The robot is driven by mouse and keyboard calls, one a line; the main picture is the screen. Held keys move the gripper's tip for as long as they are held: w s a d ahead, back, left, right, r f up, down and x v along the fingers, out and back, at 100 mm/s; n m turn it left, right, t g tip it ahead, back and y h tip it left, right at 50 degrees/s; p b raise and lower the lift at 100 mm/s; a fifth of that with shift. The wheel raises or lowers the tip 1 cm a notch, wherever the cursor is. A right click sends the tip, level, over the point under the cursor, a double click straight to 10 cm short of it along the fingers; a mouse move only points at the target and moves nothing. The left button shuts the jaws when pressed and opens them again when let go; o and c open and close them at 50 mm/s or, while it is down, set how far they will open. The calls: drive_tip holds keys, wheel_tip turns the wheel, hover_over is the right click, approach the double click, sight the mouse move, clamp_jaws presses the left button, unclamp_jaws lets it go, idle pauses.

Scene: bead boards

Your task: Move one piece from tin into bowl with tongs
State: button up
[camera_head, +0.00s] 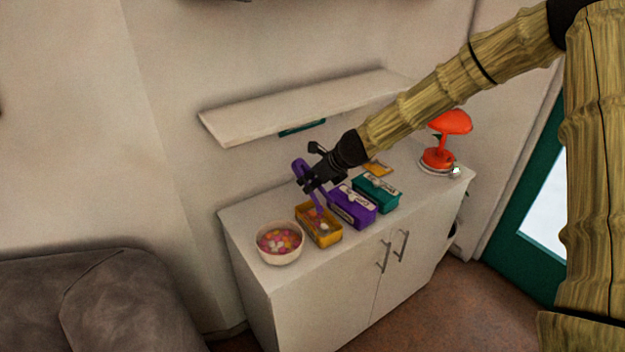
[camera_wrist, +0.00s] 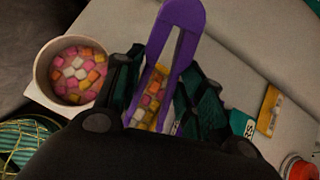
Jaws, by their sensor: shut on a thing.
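My gripper (camera_head: 308,184) is shut on purple tongs (camera_head: 301,171), which hang down over the open yellow tin (camera_head: 337,239). In the wrist view the tongs (camera_wrist: 183,18) stand between my gripper's fingers (camera_wrist: 160,95). The tin (camera_wrist: 135,118) shows behind the tongs with pink, orange and white pieces in it. The tongs' tips are at the tin's contents; I cannot tell whether they hold a piece. The white bowl (camera_head: 279,258) stands left of the tin, holding many coloured pieces; it also shows in the wrist view (camera_wrist: 39,72).
A purple tin (camera_head: 352,212) and a green tin (camera_head: 377,197) stand right of the yellow tin on the white cabinet (camera_head: 250,212). A yellow card (camera_head: 378,167) and a red lamp (camera_head: 449,123) are farther right. A shelf (camera_head: 300,108) hangs above the cabinet, behind my gripper.

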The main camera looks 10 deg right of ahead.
drive_tip(key=shift+f+b, duration=3.8)
drive_tip(key=shift+f, duration=0.9)
clamp_jaws()
drive_tip(key=shift+r, duration=0.15)
wheel_tip(320, 180, up, 12)
drive_tip(key=p, duration=1)
drive_tip(key=shift+p, duration=0.4)
